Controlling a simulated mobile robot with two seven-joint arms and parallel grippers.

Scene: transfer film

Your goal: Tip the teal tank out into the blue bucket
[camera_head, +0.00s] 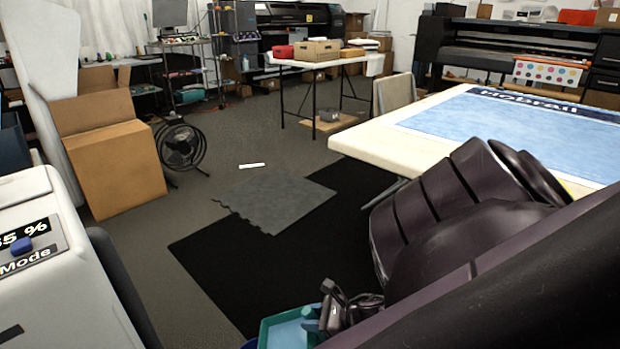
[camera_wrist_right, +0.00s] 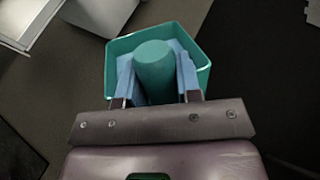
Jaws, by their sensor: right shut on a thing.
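The teal tank (camera_head: 284,331) shows at the bottom edge of the head view, cut off by the frame. In the right wrist view the open teal tank (camera_wrist_right: 203,50) has a square rim, with a thick teal post inside. My right gripper (camera_head: 330,312) is shut on the tank, its fingers (camera_wrist_right: 155,85) on either side of the post. Light blue shows around the post; I cannot tell whether it is contents. A small dark-blue edge (camera_head: 250,344) beside the tank may be the blue bucket, mostly out of frame. My left gripper is not in view.
A white machine (camera_head: 70,300) stands at the left. A pale table (camera_head: 380,138) with a blue print is at the right, partly behind my right arm. A cardboard box (camera_head: 115,165) and a fan (camera_head: 182,147) stand further back. Black mat (camera_head: 240,255) and open floor lie between.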

